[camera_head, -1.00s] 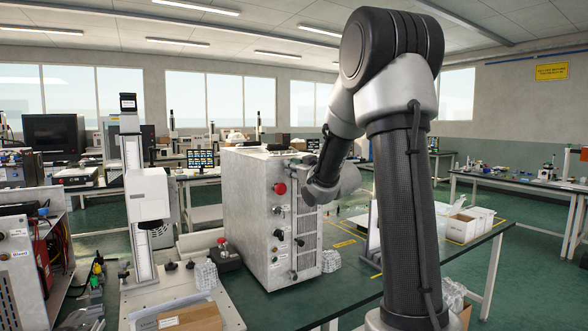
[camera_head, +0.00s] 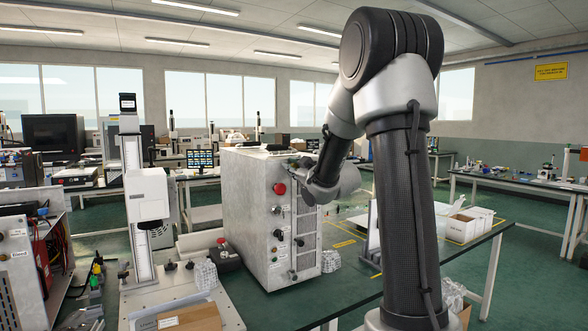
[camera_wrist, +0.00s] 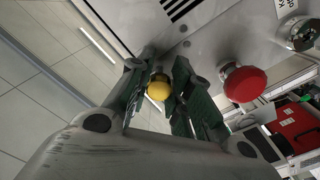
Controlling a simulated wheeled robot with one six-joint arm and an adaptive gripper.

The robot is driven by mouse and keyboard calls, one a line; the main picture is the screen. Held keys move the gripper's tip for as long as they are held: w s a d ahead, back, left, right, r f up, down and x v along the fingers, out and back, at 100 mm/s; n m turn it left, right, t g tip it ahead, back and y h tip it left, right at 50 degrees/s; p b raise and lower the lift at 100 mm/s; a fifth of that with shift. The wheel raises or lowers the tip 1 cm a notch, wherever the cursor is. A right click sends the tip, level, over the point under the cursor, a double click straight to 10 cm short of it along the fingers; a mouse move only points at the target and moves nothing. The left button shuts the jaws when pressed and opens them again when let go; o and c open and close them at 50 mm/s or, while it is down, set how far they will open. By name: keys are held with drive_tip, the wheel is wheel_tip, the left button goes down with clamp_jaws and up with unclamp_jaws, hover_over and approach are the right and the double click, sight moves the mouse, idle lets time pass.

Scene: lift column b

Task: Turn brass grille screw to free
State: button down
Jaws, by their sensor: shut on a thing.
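The brass grille screw (camera_wrist: 158,87) shows in the wrist view as a rounded yellow head between the two fingers. My gripper (camera_wrist: 168,82) is shut on it, with one dark green finger on each side. The screw's shaft and its seat cannot be made out. In the head view my gripper (camera_head: 301,163) is small and partly hidden by my wrist, at the upper front of the grey metal cabinet (camera_head: 248,205). The grille (camera_head: 307,232) runs down the right part of that front, and a slotted vent also shows in the wrist view (camera_wrist: 180,8).
A red mushroom button (camera_wrist: 243,83) stands out from the panel close beside my right finger; it also shows in the head view (camera_head: 279,188). Several knobs sit below it. The cabinet stands on a green table (camera_head: 370,270) with a white box (camera_head: 462,228) at right.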

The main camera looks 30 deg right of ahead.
drive_tip(key=c, duration=1.3)
unclamp_jaws()
drive_tip(key=s, duration=1.2)
drive_tip(key=shift+d, duration=0.2)
